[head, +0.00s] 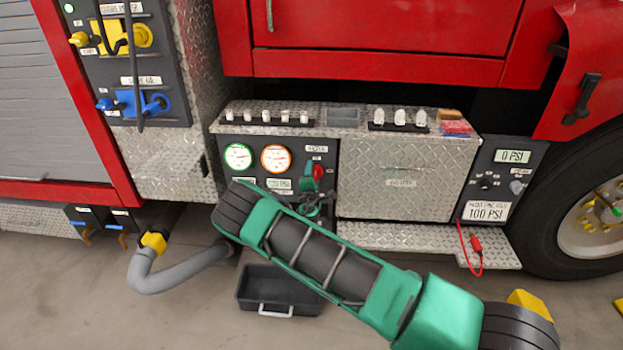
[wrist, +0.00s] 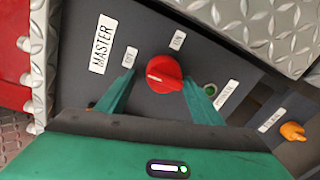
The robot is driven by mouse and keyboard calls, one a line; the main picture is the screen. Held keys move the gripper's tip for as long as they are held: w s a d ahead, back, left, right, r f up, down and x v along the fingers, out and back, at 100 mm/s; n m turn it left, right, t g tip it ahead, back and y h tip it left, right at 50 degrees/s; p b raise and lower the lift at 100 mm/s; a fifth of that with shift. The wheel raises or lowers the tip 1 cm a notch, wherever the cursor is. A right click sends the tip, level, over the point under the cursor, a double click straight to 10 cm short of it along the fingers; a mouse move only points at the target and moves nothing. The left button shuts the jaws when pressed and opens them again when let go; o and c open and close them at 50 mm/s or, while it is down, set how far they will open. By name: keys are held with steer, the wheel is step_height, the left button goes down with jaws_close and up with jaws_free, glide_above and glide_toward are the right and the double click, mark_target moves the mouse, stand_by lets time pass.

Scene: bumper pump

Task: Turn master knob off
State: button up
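The red master knob (wrist: 168,68) sits on a dark panel in the wrist view, beside a white MASTER label (wrist: 103,43). An OFF label (wrist: 130,57) is at its upper left and an ON label (wrist: 178,39) above it. A pale ridge on the knob points roughly left. Whether the fingertips reach past the knob's face I cannot tell.
An orange knob (wrist: 292,131) sits to the right in the wrist view. A diamond-plate box (head: 395,180) stands right of the panel, with two round gauges (head: 257,158) to its left. A dark bin (head: 277,290) and grey hose (head: 180,274) are on the floor.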

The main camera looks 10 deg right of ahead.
steer(key=shift+s+d+f, duration=0.1)
steer(key=shift+d, duration=0.05)
steer(key=v, duration=1)
steer(key=shift+s, duration=0.3)
